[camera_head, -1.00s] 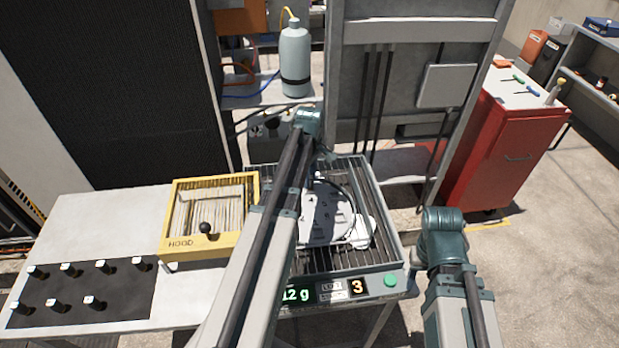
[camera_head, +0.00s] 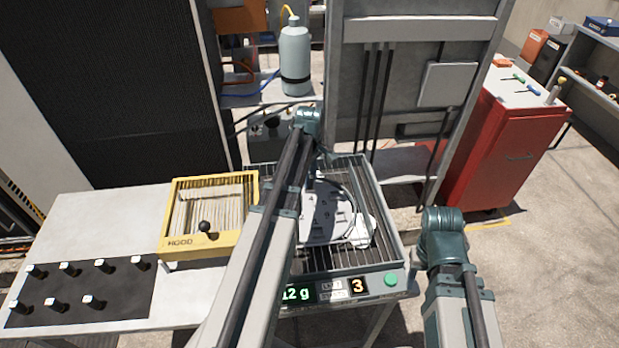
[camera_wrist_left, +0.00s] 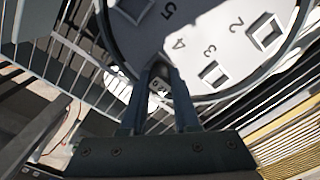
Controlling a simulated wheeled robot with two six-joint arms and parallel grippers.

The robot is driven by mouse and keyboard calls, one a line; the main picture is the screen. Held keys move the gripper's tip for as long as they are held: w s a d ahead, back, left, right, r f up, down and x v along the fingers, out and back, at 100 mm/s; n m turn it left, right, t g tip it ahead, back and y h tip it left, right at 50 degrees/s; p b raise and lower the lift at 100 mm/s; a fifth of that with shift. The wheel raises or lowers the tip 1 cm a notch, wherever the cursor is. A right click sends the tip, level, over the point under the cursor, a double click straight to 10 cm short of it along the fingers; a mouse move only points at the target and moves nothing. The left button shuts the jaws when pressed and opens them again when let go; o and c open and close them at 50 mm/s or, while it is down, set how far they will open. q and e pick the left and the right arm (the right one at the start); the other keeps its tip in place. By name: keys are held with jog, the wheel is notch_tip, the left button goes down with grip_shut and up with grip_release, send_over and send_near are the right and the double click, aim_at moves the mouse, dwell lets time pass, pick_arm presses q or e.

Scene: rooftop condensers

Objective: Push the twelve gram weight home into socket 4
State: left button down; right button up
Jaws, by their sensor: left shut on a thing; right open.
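In the left wrist view my left gripper (camera_wrist_left: 159,82) is shut on a small piece, taken as the weight (camera_wrist_left: 158,90), of which only a little shows between the fingertips. Socket 4 itself is hidden by the fingers, so I cannot tell how deep the weight sits. Square sockets show by 2, 3 and 5. In the head view the plate (camera_head: 325,215) lies in a slatted tray, and my left arm hides part of it. My right arm shows, but its gripper does not.
The tray's front panel (camera_head: 325,291) reads 12 g and 3, with a green button (camera_head: 391,279). A yellow HOOD frame (camera_head: 210,245) stands to its left. A black mat (camera_head: 80,292) holds several pale-topped pieces. A red cabinet (camera_head: 505,150) stands at the right.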

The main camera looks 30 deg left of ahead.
pick_arm(q)
jog(key=shift+f+b, duration=0.4)
jog(key=shift+b, duration=0.05)
dwell(0.5)
jog(key=c, duration=0.6)
grip_release()
jog(key=shift+r, duration=0.15)
notch_tip(320, 180, up, 14)
jog(key=p, duration=1.4)
jog(key=shift+f, duration=0.2)
